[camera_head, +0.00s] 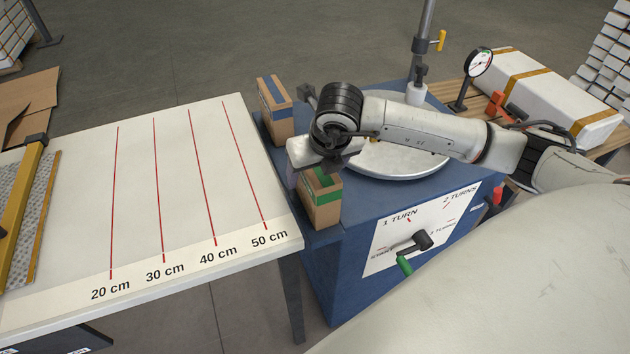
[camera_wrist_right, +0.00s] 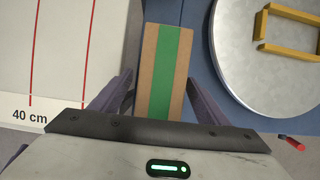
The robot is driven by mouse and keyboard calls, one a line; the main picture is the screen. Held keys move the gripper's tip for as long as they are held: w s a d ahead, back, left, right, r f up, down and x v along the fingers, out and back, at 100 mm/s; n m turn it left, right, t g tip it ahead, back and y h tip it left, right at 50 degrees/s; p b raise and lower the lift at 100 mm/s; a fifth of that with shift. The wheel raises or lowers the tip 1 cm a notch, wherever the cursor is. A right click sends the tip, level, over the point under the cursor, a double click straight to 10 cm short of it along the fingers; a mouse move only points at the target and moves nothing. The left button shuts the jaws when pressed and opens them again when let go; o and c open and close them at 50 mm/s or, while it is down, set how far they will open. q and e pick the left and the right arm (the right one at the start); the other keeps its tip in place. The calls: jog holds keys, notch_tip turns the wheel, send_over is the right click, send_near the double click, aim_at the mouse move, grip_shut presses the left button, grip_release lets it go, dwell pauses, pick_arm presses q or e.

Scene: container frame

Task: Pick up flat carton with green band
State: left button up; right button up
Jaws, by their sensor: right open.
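The brown carton with a green band (camera_head: 324,209) stands at the near left corner of the blue bench, beside the white table's edge. My right gripper (camera_head: 313,177) is over it, hiding part of its top in the head view. In the right wrist view, the carton (camera_wrist_right: 161,75) lies between the two dark fingers of the right gripper (camera_wrist_right: 159,82). The fingers are spread, with a visible gap on each side of the carton. Whether the fingertips reach below its top is unclear. My left gripper is not in view.
A carton with a blue band (camera_head: 275,108) stands behind on the same bench (camera_head: 352,220). A round metal turntable (camera_head: 395,168) is close on the right, with a yellow bracket (camera_wrist_right: 287,28) on it. The white table (camera_head: 180,180) with red distance lines is on the left.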

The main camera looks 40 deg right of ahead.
jog(key=shift+f+b, duration=0.25)
jog(key=shift+b, duration=0.25)
dwell(0.4)
jog(key=shift+r, duration=0.1)
jog(key=c, duration=1.5)
